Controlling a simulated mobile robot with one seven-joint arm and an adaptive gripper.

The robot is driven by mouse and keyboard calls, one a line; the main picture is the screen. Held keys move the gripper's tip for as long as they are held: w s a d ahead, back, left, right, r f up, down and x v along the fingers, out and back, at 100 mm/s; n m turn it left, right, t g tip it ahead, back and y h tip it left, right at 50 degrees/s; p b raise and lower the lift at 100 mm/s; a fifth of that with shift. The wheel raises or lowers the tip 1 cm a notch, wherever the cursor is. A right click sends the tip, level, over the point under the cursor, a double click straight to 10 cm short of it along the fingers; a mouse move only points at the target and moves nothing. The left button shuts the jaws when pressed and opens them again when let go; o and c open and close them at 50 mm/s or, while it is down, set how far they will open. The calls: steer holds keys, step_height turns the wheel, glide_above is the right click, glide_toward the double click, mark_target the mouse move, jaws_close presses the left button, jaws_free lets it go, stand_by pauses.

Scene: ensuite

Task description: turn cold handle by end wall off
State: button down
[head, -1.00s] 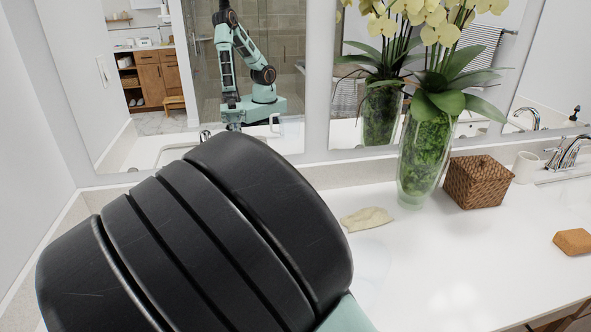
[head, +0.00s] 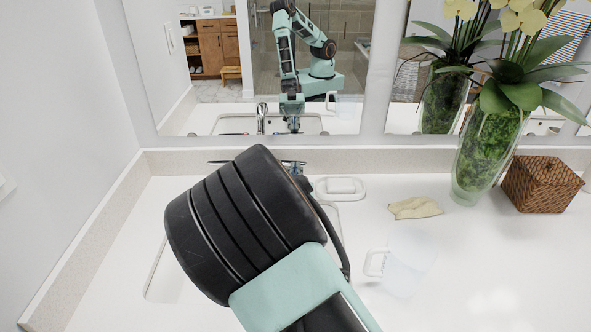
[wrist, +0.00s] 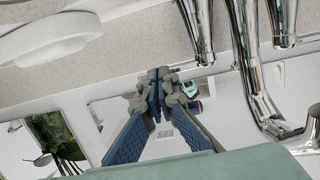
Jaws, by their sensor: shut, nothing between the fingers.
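In the wrist view my gripper (wrist: 157,92) has its fingers together, with nothing between them. A chrome handle (wrist: 198,28) stands just beside the fingertips; I cannot tell whether they touch. The chrome spout (wrist: 250,70) and the other chrome handle (wrist: 284,22) are further right. No marking shows which handle is cold. In the head view my arm hides most of this tap and my fingertips. Only a thin piece of a handle (head: 222,161) on the end wall side and some chrome behind my wrist show.
The end wall (head: 60,130) is at the left. The sink (head: 162,285) lies partly under my arm. A soap dish (head: 340,188), a cloth (head: 415,208), a clear mug (head: 405,262), a vase (head: 486,150) and a basket (head: 541,184) stand to the right. A mirror (head: 215,115) hangs behind.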

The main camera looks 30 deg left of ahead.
steer(key=shift+w+a+f+b, duration=0.1)
steer(key=shift+w+f+b, duration=0.05)
steer(key=shift+w+b, duration=0.6)
steer(key=shift+s+r, duration=0.15)
steer(key=shift+r, duration=0.15)
